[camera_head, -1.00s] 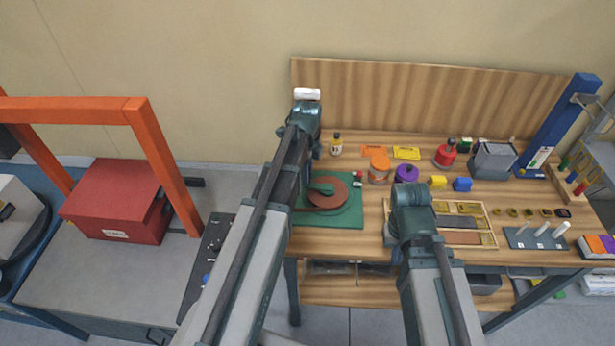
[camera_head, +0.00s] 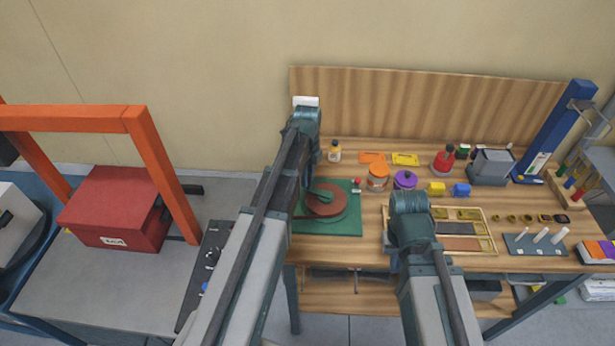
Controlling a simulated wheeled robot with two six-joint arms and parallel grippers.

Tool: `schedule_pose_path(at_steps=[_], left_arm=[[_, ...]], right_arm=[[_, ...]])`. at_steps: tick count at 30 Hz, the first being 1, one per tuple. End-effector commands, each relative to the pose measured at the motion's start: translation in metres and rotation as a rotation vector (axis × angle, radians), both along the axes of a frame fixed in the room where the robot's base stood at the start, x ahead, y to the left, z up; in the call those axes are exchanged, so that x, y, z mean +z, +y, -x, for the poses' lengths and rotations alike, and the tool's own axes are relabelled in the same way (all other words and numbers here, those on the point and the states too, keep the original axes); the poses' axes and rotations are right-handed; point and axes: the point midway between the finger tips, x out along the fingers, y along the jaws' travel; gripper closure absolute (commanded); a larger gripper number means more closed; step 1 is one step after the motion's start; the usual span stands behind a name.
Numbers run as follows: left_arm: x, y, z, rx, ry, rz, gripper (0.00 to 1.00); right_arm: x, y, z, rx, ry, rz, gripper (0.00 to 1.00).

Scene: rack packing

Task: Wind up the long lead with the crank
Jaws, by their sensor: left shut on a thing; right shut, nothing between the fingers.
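A flat round reddish-brown reel (camera_head: 338,206) lies on a green base (camera_head: 340,226) at the left end of the bench. A green crank (camera_head: 321,194) crosses the reel's top. Its left end runs behind my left arm. A thin dark strip, perhaps the lead, leaves the reel's left side and is also lost there. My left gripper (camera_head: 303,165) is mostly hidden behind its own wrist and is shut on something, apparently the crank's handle. My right gripper (camera_head: 393,262) is mostly hidden under its wrist, over the bench's front part. It is shut and empty, apart from the reel.
A wooden tray (camera_head: 490,238) lies beside my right wrist. A red box (camera_head: 110,208) under an orange frame (camera_head: 152,160) stands at far left.

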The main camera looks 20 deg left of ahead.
Motion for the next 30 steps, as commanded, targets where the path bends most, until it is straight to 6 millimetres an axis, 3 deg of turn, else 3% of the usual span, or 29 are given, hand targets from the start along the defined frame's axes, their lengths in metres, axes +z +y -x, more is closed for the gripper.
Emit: schedule_pose_path(at_steps=[1,2,7,20,30], left_arm=[[0.000,0.000,-0.001,0.001,-0.003,0.001,1.00],[0.000,0.000,-0.001,0.001,-0.003,0.001,0.68],[0.000,0.000,0.000,0.001,-0.002,0.000,0.39],[0.005,0.000,0.000,0.001,-0.001,0.001,0.39],[0.040,0.000,0.000,0.001,-0.001,0.001,0.39]], right_arm=[[0.000,0.000,0.000,0.000,0.000,0.000,1.00],[0.000,0.000,0.000,0.000,0.000,0.000,1.00],[0.000,0.000,0.000,0.000,0.000,0.000,1.00],[0.005,0.000,0.000,0.000,0.000,0.000,1.00],[0.040,0.000,0.000,0.000,0.000,0.000,1.00]])
